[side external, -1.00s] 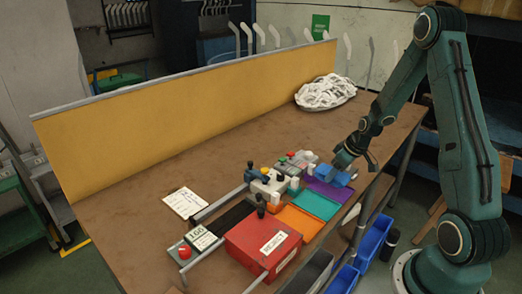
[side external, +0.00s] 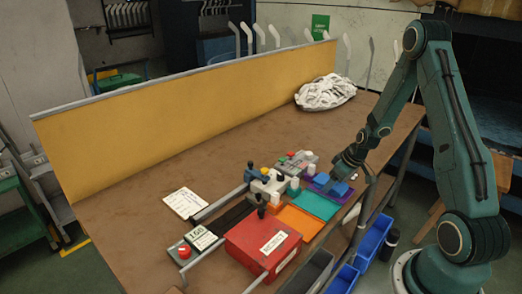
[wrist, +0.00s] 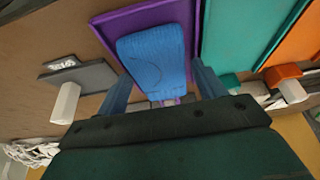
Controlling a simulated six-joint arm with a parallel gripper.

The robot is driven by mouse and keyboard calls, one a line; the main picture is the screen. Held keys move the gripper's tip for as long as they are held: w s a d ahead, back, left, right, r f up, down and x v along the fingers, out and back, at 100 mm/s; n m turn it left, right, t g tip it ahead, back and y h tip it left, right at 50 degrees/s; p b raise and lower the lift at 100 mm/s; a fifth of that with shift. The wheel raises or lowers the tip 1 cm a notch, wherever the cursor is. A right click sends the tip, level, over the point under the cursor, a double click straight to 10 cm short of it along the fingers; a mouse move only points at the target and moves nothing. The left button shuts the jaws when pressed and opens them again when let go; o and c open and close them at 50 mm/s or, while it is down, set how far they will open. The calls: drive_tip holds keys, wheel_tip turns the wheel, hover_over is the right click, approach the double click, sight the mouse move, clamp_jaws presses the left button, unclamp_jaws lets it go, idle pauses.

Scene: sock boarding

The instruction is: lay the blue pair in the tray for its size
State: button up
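The blue pair (wrist: 152,58) is a flat, folded blue bundle. In the wrist view it lies over the purple tray (wrist: 112,30), within the tray's outline, with purple showing around it. The blue pair (side external: 340,188) also shows on the purple tray (side external: 312,190) in the side view, just below my gripper (side external: 346,172). In the wrist view my gripper (wrist: 162,88) has its two fingers apart, one on each side of the pair's near end. A gap shows between the right finger and the pair; contact on the left is unclear.
A teal tray (side external: 316,204) and an orange tray (side external: 298,222) lie beside the purple one. A red box (side external: 250,240) stands nearer the front. A small machine (side external: 268,182) and a labelled block with a pale peg (wrist: 68,100) stand close by.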

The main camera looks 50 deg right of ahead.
drive_tip(key=shift+o, duration=0.4)
drive_tip(key=shift+r, duration=0.1)
drive_tip(key=v, duration=1.2)
idle(0.6)
drive_tip(key=s+a+r, duration=0.2)
drive_tip(key=a+r, duration=1)
drive_tip(key=a, duration=0.2)
drive_tip(key=s+a+r+t, duration=0.1)
drive_tip(key=s+a+r, duration=0.5)
drive_tip(key=s+a, duration=0.5)
drive_tip(key=shift+s+r, duration=0.3)
drive_tip(key=shift+s, duration=0.2)
drive_tip(key=shift+c, duration=0.5)
